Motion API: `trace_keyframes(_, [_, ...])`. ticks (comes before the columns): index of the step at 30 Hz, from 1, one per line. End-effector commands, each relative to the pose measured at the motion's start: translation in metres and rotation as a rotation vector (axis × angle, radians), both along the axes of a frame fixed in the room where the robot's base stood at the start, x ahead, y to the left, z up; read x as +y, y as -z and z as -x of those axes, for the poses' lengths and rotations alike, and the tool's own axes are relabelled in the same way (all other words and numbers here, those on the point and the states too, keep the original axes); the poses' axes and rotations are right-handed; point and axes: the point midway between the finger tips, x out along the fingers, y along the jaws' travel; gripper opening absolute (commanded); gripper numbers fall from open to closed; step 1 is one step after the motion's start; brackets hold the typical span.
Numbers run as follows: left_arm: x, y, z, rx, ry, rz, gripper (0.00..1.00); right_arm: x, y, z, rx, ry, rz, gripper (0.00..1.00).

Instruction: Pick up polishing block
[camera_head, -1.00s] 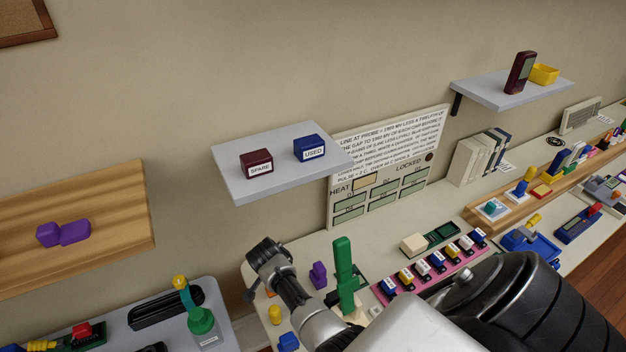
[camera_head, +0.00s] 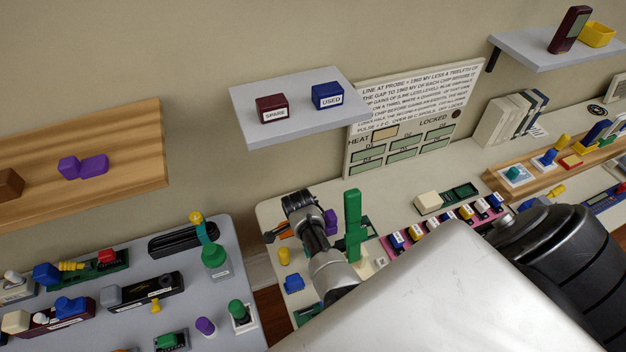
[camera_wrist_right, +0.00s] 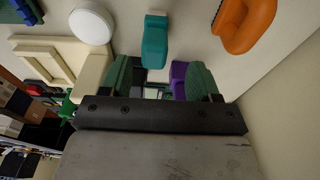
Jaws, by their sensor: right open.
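I cannot tell for sure which item is the polishing block. A purple two-lobed block (camera_head: 83,167) lies on the wooden wall shelf, and part of a brown block (camera_head: 8,184) shows at that shelf's left edge. In the right wrist view my right gripper (camera_wrist_right: 160,82) is open, its two green-padded fingers apart with nothing held. A teal piece (camera_wrist_right: 155,42) lies ahead of the gap, and a purple piece (camera_wrist_right: 179,78) shows beside one finger. In the head view my right arm reaches over the back table; its fingertips are not clear. My left gripper is out of view.
The wooden shelf (camera_head: 130,125) hangs left. A grey shelf (camera_head: 300,128) with the SPARE box (camera_head: 272,108) and USED box (camera_head: 327,96) hangs above the table. A tall green piece (camera_head: 353,225) stands beside my arm. The grey table (camera_head: 190,290) at lower left is crowded.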

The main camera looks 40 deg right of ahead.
Motion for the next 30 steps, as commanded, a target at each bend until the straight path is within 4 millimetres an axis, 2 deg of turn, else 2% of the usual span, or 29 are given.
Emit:
trace_keyframes(1, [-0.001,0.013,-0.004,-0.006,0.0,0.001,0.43,-0.001,0.013,0.0,0.0,0.0,0.001,0.62])
trace_keyframes(10, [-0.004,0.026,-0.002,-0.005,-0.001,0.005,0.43,-0.003,0.027,0.002,-0.001,-0.001,0.0,0.62])
trace_keyframes(20, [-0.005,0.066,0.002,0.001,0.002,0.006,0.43,-0.007,0.068,0.008,-0.001,-0.002,0.001,0.62])
trace_keyframes(30, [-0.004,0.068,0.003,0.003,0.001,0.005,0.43,-0.008,0.069,0.008,-0.002,-0.002,-0.001,0.6])
